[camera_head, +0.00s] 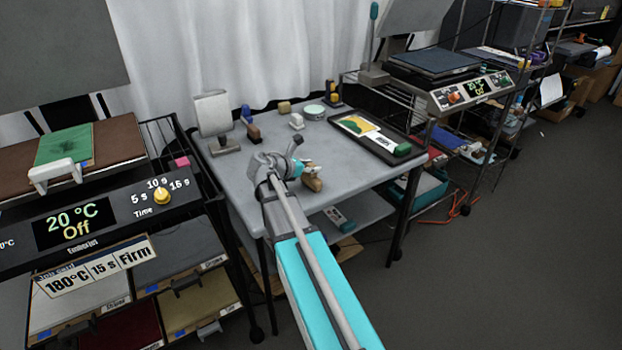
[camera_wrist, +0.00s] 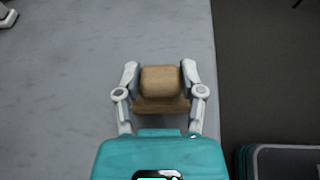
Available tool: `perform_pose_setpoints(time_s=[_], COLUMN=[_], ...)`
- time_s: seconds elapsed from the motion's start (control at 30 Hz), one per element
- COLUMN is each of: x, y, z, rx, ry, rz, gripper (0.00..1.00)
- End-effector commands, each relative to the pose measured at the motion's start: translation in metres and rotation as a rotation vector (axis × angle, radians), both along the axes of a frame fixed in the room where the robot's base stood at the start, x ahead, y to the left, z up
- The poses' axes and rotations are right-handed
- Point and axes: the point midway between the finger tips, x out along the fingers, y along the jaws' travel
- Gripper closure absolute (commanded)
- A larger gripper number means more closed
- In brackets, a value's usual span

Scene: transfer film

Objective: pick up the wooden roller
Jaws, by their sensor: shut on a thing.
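The wooden roller (camera_wrist: 160,83) is a light brown block with rounded edges above a darker brown part, seen in the wrist view between my two fingers. My gripper (camera_wrist: 160,76) is shut on it, with one finger against each side.
The grey table (camera_head: 235,185) holds several small tools at its back and a black tray (camera_head: 405,155) with a green-handled tool at the right. A heat press (camera_head: 90,225) stands at the left, another device (camera_head: 470,95) at the right. The table's right edge is close to my gripper.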

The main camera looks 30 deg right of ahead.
Motion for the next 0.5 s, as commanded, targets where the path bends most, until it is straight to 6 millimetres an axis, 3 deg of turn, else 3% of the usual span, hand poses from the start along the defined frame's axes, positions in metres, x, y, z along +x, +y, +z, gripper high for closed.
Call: perform_pose_setpoints(time_s=[0.07, 0.5], x=[0.0, 0.0], y=[0.0, -0.0001], z=[-0.0001, 0.0035], rx=[0.0, 0.0], ry=[0.0, 0.0], rz=[0.0, 0.0], gripper=[1.0, 1.0])
